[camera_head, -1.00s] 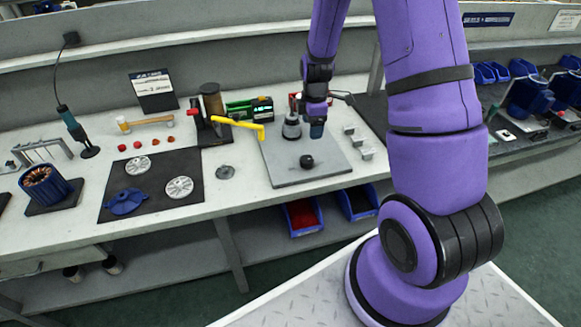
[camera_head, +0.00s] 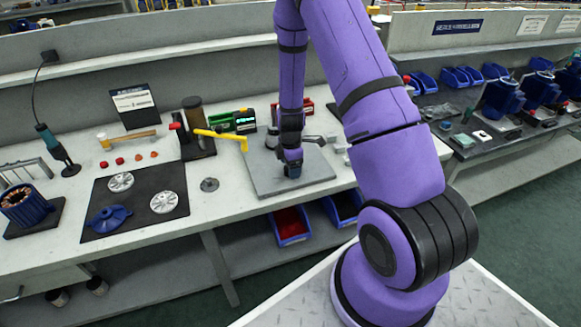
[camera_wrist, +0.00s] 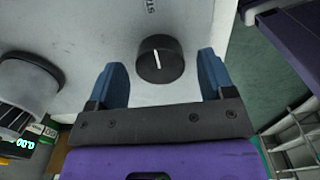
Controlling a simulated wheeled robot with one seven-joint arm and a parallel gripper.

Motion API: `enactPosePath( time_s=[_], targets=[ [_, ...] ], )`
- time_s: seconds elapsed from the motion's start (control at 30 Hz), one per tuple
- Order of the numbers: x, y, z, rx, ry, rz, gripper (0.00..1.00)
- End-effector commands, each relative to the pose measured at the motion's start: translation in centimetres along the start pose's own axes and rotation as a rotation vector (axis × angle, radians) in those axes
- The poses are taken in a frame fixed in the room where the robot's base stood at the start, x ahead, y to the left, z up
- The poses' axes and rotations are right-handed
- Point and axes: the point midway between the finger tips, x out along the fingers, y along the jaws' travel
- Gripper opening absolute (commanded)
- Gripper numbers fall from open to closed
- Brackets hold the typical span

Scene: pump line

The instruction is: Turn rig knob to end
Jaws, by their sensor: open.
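The rig knob (camera_wrist: 160,59) is a round black knob with a white pointer line, standing on a light grey plate (camera_wrist: 105,35). In the wrist view it lies between the tips of my gripper (camera_wrist: 162,75), whose two blue fingers are spread with a gap on each side of it. The pointer line runs nearly up and down in that view. In the head view my gripper (camera_head: 292,169) is low over the grey rig plate (camera_head: 259,177) and hides the knob. Whether the fingers touch the knob's sides cannot be seen; they look apart from it.
A grey cylindrical fitting (camera_wrist: 30,85) stands left of the knob in the wrist view. A yellow-handled lever (camera_head: 222,136) and a green-display meter (camera_head: 240,120) stand left of the plate. A dark mat (camera_head: 130,207) with wheels lies further left.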

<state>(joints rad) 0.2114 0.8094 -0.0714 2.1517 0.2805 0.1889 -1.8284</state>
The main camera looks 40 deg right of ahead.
Motion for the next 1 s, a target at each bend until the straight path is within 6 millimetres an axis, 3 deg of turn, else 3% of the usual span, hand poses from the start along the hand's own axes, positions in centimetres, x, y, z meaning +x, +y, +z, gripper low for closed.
enactPosePath(
  time_s=[0.4,0.63,1.0],
  targets=[
    [0.76,0.01,0.02,0.001,0.000,0.000,0.75],
    [0.75,0.00,0.02,0.001,0.000,0.000,0.26],
    [0.74,0.01,0.04,0.051,0.000,0.000,0.26]
  ],
)
